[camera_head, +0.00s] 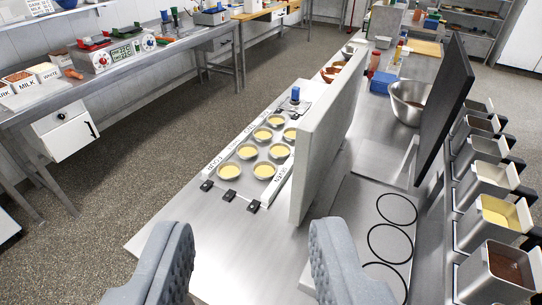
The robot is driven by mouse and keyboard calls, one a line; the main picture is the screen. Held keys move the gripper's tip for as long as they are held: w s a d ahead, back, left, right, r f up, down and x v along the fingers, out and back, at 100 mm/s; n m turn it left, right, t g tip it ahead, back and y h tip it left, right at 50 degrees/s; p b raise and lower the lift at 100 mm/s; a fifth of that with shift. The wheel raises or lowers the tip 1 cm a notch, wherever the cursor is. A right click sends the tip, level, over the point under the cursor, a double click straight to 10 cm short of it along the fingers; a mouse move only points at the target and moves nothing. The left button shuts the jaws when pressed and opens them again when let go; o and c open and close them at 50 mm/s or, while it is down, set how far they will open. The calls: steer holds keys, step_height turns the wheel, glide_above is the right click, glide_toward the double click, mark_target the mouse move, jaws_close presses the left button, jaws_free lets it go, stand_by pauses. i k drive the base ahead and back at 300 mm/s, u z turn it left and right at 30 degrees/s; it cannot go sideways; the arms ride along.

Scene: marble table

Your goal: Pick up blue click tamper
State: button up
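A small blue-topped object (295,95), which looks like the blue click tamper, stands on the steel table at the far end of a tray of cups. It is small in view, so its lower part is hard to make out. My gripper (248,232) shows as two grey padded fingers at the bottom of the view. The fingers are wide apart with nothing between them. The blue object is well ahead of the gripper, slightly to the right of its middle.
A tray with several yellow-filled cups (263,170) lies ahead. A tall white panel (325,150) stands just right of it, close to the blue object. A dark panel (443,110), a steel bowl (408,103) and several metal bins (493,220) are farther right. The near steel surface (195,225) is bare.

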mark_target(295, 100)
steer(key=u, duration=0.45)
steer(key=k, duration=0.5)
steer(key=u, duration=0.85)
steer(key=k, duration=0.8)
steer(key=u, duration=0.75)
steer(key=i, duration=1.85)
steer(key=z, duration=0.3)
steer(key=i, duration=1.25)
steer(key=z, duration=0.8)
steer(key=i, duration=1.1)
steer(key=z, duration=1.35)
steer(key=i, duration=1.3)
steer(key=z, duration=0.45)
